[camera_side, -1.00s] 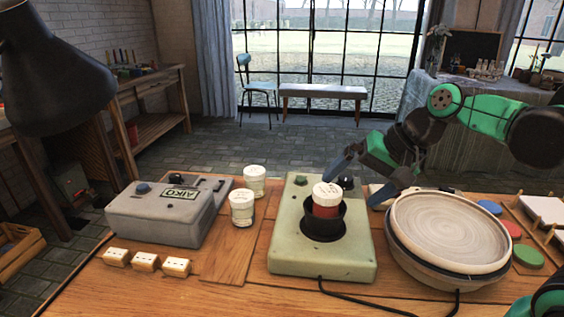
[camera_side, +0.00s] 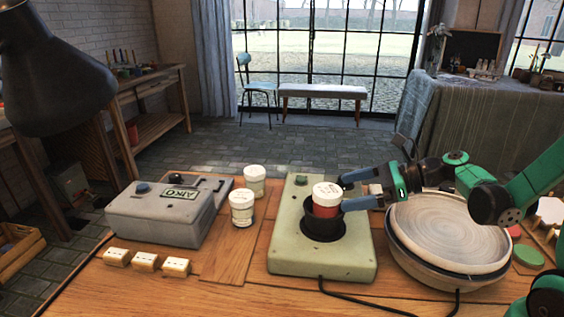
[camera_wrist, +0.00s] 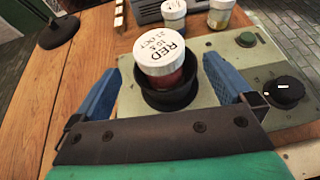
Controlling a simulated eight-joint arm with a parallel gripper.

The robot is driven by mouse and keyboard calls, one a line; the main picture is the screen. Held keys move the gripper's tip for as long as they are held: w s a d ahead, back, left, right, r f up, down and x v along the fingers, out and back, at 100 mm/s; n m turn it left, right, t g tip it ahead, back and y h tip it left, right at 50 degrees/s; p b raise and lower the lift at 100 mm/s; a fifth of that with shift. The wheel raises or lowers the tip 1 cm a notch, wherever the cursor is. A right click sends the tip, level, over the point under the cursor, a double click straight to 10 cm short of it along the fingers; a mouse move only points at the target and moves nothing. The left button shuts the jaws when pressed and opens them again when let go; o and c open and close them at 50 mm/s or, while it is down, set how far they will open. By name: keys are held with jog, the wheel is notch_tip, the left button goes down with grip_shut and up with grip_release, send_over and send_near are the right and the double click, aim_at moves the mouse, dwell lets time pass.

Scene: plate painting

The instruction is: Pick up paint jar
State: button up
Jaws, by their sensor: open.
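A red paint jar (camera_side: 326,209) with a white lid stands upright in a black round holder (camera_side: 323,228) on a pale green machine (camera_side: 290,258). In the wrist view the jar's lid (camera_wrist: 164,48) reads RED. My gripper (camera_side: 346,192) is open, with its blue fingers level with the jar. In the wrist view, one finger of my gripper (camera_wrist: 160,84) is on each side of the jar and holder, with gaps on both sides. Two other white-lidded jars, one nearer (camera_side: 242,208) and one farther (camera_side: 255,181), stand to the left.
A round plate (camera_side: 448,232) sits in a bowl-like stand just right of the green machine. A grey AIKO box (camera_side: 165,214) and several small blocks (camera_side: 146,262) are at left. A black knob (camera_wrist: 284,91) stands near one finger.

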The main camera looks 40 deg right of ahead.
aim_at(340, 192)
jog(key=x, duration=0.5)
jog(key=c, duration=1.5)
jog(key=shift+r, duration=0.1)
notch_tip(340, 192, up, 19)
jog(key=w+m+t+h, duration=0.1)
jog(key=w+a+f+m+t+h, duration=0.1)
jog(key=m+h, duration=0.1)
jog(key=w+f+m+h, duration=0.1)
jog(key=h, duration=0.1)
jog(key=shift+w+a+f+m+t, duration=0.15)
jog(key=shift+w+a+m+t, duration=0.2)
jog(key=shift+a+m+t, duration=0.05)
